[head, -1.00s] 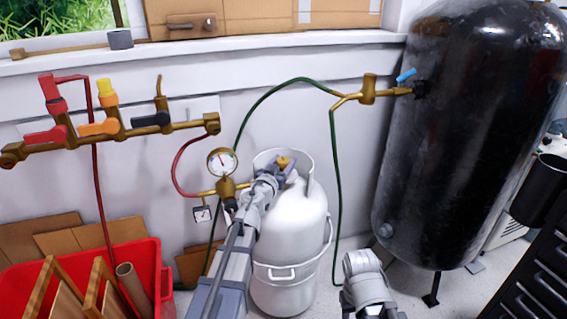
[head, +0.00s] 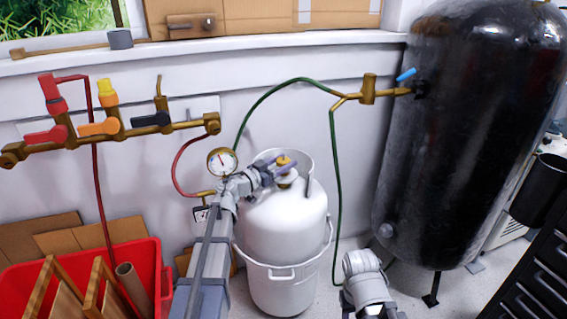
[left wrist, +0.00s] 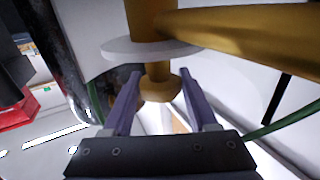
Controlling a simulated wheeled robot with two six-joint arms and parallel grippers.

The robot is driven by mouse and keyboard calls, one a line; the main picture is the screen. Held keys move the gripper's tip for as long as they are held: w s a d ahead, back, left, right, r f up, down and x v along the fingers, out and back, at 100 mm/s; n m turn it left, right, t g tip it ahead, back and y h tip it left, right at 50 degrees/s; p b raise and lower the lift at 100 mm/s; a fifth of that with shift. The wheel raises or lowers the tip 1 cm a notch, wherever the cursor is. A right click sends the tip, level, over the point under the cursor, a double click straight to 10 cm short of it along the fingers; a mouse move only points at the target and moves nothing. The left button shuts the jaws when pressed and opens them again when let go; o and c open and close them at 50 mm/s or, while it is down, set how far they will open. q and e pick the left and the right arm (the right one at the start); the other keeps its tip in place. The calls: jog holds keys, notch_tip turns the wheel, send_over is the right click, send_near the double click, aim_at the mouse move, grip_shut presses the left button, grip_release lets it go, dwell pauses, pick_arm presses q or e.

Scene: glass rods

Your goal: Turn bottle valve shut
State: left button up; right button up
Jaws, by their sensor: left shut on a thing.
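The white gas bottle (head: 285,225) stands upright on the floor, with a brass valve (head: 284,160) at its top inside a white collar. My left gripper (head: 276,169) reaches over the bottle from the left and is shut on the valve. In the left wrist view the purple fingers (left wrist: 160,78) stand on either side of the round brass valve knob (left wrist: 158,88). A brass stem and a pale disc show beyond the knob. Part of my right arm shows at the bottom of the head view; its gripper is not visible.
A pressure gauge (head: 222,162) sits close left of the gripper. A brass manifold (head: 110,130) with coloured handles is on the wall. A green hose (head: 337,190) runs behind the bottle. A black tank (head: 465,140) stands right, a red crate (head: 150,262) left.

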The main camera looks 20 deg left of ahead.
aim_at(284, 159)
pick_arm(q)
jog(key=o, duration=1.4)
notch_tip(284, 159, up, 10)
jog(key=p, duration=1)
